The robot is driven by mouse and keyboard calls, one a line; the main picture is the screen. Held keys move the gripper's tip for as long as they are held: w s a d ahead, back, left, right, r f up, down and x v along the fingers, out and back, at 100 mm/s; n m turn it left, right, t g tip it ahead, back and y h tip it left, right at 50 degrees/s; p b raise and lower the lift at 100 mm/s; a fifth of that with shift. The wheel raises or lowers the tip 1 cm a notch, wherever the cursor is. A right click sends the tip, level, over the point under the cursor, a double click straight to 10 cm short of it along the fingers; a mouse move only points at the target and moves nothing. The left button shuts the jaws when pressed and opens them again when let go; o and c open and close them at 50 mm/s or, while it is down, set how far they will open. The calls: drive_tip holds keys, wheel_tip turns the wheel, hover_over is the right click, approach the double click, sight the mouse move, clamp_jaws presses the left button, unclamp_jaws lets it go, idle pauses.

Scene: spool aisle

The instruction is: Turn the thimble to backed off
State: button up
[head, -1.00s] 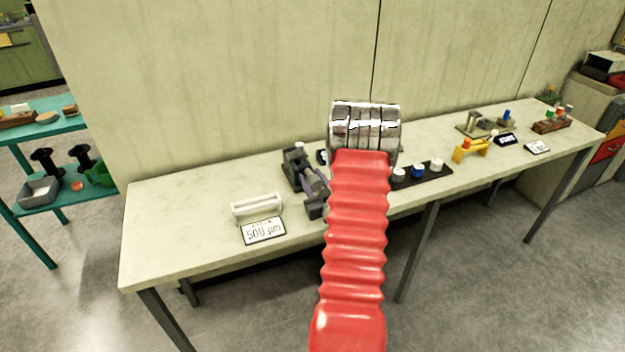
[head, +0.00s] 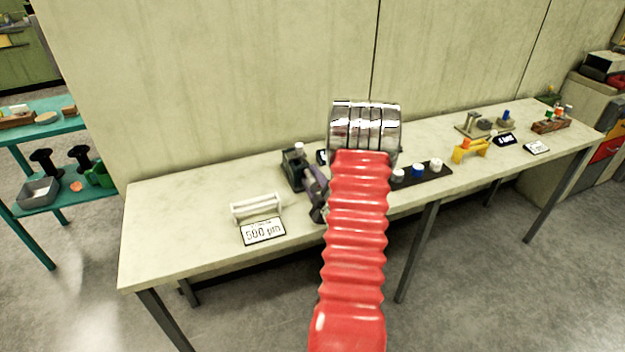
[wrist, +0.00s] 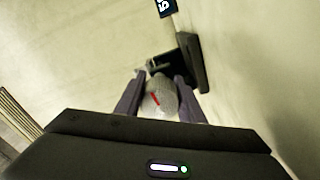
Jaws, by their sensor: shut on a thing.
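The thimble (wrist: 163,101), a light grey round knob with a red mark on it, shows in the wrist view between the two purple-grey fingers of my gripper (wrist: 160,98). My gripper is shut on it. A dark block-like stand (wrist: 195,62) lies just beyond the thimble. In the head view my gripper (head: 317,198) is partly covered by my red arm, and I cannot make out the thimble there. The dark stand (head: 296,168) stands close to the gripper on the pale bench (head: 180,220).
A white rack-like item (head: 256,208) and a "500 µm" card (head: 263,231) lie left of my gripper. A black strip with several knobs (head: 436,165) and a yellow bracket (head: 468,149) are on the right. The bench's left end is clear.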

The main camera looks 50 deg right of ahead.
drive_tip(key=n, duration=0.7)
drive_tip(key=shift+a+f, duration=0.1)
drive_tip(key=n, duration=0.7)
drive_tip(key=shift+a, duration=0.1)
drive_tip(key=shift+f, duration=0.1)
drive_tip(key=o, duration=1)
drive_tip(key=shift+r, duration=0.2)
drive_tip(key=shift+o, duration=0.2)
drive_tip(key=shift+s, duration=0.15)
drive_tip(key=v, duration=1.3)
drive_tip(key=shift+s+f, duration=0.1)
drive_tip(key=shift+s, duration=0.1)
